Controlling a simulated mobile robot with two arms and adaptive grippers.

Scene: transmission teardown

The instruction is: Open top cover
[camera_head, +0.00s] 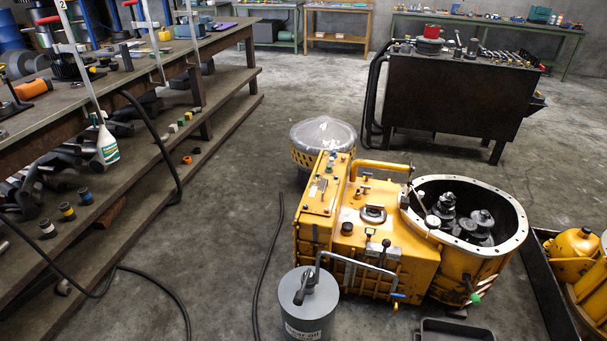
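A yellow transmission housing (350,259) stands on the floor right of centre. Its round bell end (515,213) is open on the right, with dark gears (465,222) inside. A flat raised yellow plate (320,198) with small fittings lies along the left of its top. I cannot tell which of these is the top cover; nothing on top looks lifted. Neither of my grippers shows in the head view.
A grey oil can (308,312) stands close in front of the housing. A drum with a clear wrapped top (322,134) stands behind it. A dark tray (455,331) lies in front; a bin with yellow parts (545,272) is at right. A workbench (120,80) runs along the left; hoses cross the floor.

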